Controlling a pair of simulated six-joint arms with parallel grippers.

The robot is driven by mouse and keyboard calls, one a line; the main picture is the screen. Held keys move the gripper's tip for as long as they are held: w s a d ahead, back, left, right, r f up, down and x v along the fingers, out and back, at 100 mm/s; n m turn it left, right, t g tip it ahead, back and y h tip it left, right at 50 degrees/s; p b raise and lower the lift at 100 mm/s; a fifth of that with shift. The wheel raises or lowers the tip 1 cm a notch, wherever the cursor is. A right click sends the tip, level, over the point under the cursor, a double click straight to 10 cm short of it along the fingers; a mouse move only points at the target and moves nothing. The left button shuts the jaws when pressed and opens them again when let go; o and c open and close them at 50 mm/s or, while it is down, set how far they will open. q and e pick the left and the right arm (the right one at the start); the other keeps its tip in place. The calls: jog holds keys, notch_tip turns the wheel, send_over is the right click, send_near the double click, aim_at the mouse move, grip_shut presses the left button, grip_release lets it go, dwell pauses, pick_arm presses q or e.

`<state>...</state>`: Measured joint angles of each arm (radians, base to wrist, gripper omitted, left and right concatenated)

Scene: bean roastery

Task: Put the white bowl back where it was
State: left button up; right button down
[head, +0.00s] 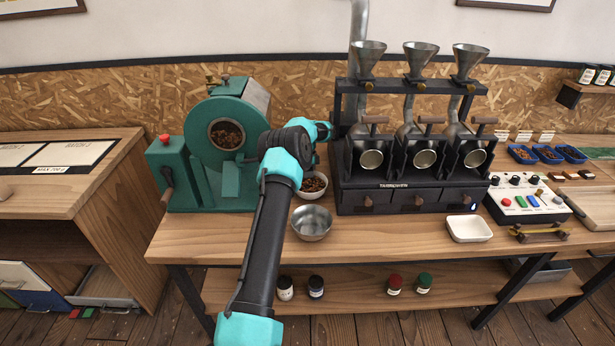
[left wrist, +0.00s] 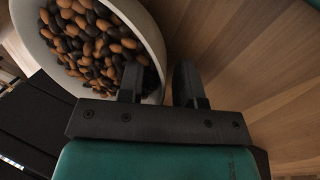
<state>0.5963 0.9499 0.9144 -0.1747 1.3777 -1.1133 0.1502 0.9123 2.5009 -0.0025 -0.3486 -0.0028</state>
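The white bowl (head: 311,194) is on the wooden table, between the green roaster and the black dispenser rack. It is filled with mixed light and dark brown beans, and my left arm partly hides it in the head view. In the left wrist view the bowl (left wrist: 154,35) fills the upper left. My left gripper (left wrist: 160,78) is open with its fingers either side of the bowl wall, one inside over the beans and one outside. A gap shows between the outer finger and the wall. In the head view the fingertips are mostly hidden. My right gripper is not in view.
A steel bowl (head: 312,224) stands just in front of the white bowl. The green roaster (head: 228,140) is to the left, the dispenser rack (head: 410,200) to the right. A white square dish (head: 469,229) and a control box (head: 527,201) stand further right. The front table strip is mostly clear.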

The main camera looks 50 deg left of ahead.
pick_arm(q)
jog(key=v, duration=1.2)
dwell(0.4)
jog(key=shift+r, duration=0.15)
dwell(0.3)
